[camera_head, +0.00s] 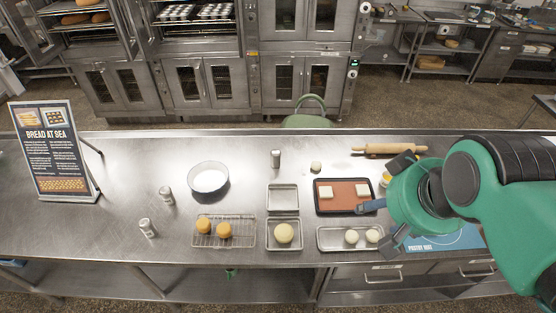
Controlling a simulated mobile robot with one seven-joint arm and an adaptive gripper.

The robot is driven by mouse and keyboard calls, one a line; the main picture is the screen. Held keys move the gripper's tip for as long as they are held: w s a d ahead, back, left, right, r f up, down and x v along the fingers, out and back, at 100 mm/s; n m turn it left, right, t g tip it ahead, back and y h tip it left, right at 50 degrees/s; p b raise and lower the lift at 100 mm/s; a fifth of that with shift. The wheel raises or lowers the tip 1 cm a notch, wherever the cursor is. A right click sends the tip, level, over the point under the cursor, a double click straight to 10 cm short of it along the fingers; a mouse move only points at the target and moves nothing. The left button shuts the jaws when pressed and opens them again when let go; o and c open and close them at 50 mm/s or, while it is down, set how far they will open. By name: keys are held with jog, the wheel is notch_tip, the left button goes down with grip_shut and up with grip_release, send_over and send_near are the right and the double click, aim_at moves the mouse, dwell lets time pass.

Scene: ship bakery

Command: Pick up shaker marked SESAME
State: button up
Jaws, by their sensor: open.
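Several small pale shakers or jars stand upright on the steel counter: one (276,159) behind the small trays, one (166,195) left of the white bowl, and one (148,228) nearer the front left. Their labels are too small to read, so I cannot tell which is marked SESAME. A small yellowish item (385,179) shows partly behind my gripper; I cannot tell what it is. My gripper (378,225) is open and empty, above the right part of the counter, apart from the visible shakers.
A white bowl (208,180), wire rack (239,243), small trays (283,188), a dark tray with an orange mat (345,206) and a long tray (330,246) fill the middle. A rolling pin (385,149) lies behind. A sign (50,150) stands left.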

jog(key=shift+o, duration=0.4)
dwell(0.3)
jog(key=m+g+y+b, duration=0.15)
jog(key=m+b, duration=0.25)
jog(key=m, duration=2.6)
send_over(276, 152)
jog(key=s+d, duration=0.2)
jog(key=s, duration=0.2)
notch_tip(276, 152, down, 35)
jog(key=shift+s+y, duration=0.1)
jog(key=shift+y, duration=0.15)
jog(key=shift+p+x, duration=0.35)
jog(key=shift+x, duration=3.9)
